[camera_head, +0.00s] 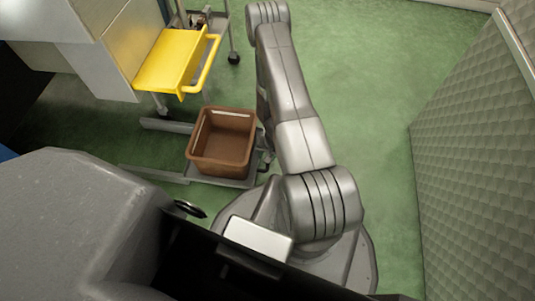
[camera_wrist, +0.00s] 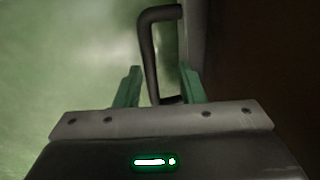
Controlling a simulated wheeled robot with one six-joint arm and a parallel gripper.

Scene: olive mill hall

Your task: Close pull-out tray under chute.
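A low grey pull-out tray (camera_head: 238,183) extends on rails near the floor and carries a brown crate (camera_head: 222,146). In the wrist view a dark bar handle (camera_wrist: 149,50) stands out from a grey front edge, with the dark brown crate side (camera_wrist: 255,60) to the right. My gripper (camera_wrist: 160,85) is open, with green fingers on either side of the handle's lower part. I see no clear grip on the bar. In the head view my arm hides most of the gripper and handle.
A yellow sloped piece with a yellow bar (camera_head: 172,60) juts from the grey machine at upper left, above the tray's level. A wheeled metal stand (camera_head: 232,40) is behind it. A grey textured panel (camera_head: 475,150) stands at right. Green floor (camera_head: 375,80) is free between.

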